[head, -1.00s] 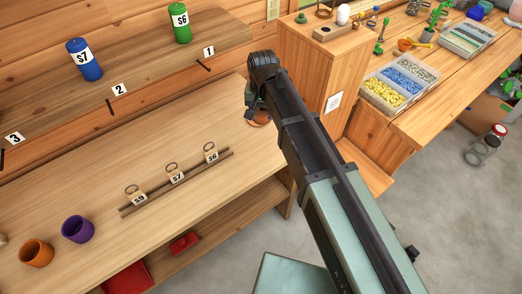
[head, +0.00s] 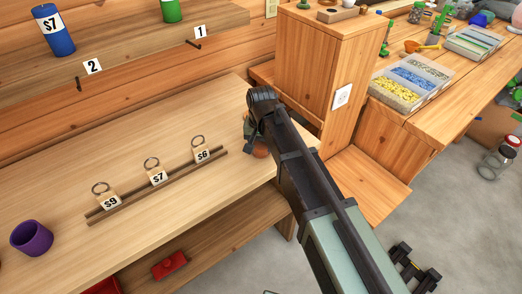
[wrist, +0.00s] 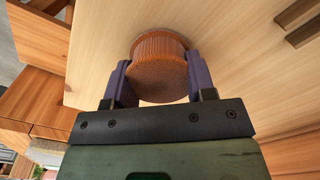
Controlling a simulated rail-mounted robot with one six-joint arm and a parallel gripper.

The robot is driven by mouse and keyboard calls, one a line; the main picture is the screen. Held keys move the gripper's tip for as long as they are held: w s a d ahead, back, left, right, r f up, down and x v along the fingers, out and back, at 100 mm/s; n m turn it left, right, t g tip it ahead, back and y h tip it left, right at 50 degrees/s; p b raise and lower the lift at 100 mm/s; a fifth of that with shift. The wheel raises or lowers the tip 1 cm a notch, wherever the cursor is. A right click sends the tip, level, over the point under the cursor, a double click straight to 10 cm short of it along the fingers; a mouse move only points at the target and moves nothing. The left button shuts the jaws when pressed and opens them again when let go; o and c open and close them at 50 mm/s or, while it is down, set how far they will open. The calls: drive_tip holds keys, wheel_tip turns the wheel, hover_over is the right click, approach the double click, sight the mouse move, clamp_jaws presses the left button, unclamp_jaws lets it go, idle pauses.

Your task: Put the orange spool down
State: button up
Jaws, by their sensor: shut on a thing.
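The orange spool (wrist: 160,66), a ribbed orange-brown cylinder, sits between the two fingers of my gripper (wrist: 160,84) in the wrist view. The fingers are shut on its sides. Pale tabletop shows behind it; I cannot tell whether it touches the wood. In the head view my arm hides most of the gripper (head: 252,138), and a bit of the orange spool (head: 261,149) shows near the right end of the table (head: 150,130).
A wooden rail with ring tags S9 (head: 108,201), S7 (head: 156,176) and S6 (head: 202,154) lies left of the gripper. A purple cup (head: 31,238) stands further left. Blue (head: 52,30) and green (head: 171,9) spools are on the shelf. A wooden cabinet (head: 325,75) rises at the right.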

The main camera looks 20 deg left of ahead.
drive_tip(key=o, duration=0.6)
drive_tip(key=shift+f, duration=0.1)
drive_tip(key=shift+c, duration=0.2)
drive_tip(key=o, duration=0.4)
drive_tip(key=shift+o, duration=0.2)
wheel_tip(320, 180, up, 12)
drive_tip(key=p, duration=1.2)
drive_tip(key=shift+r, duration=0.25)
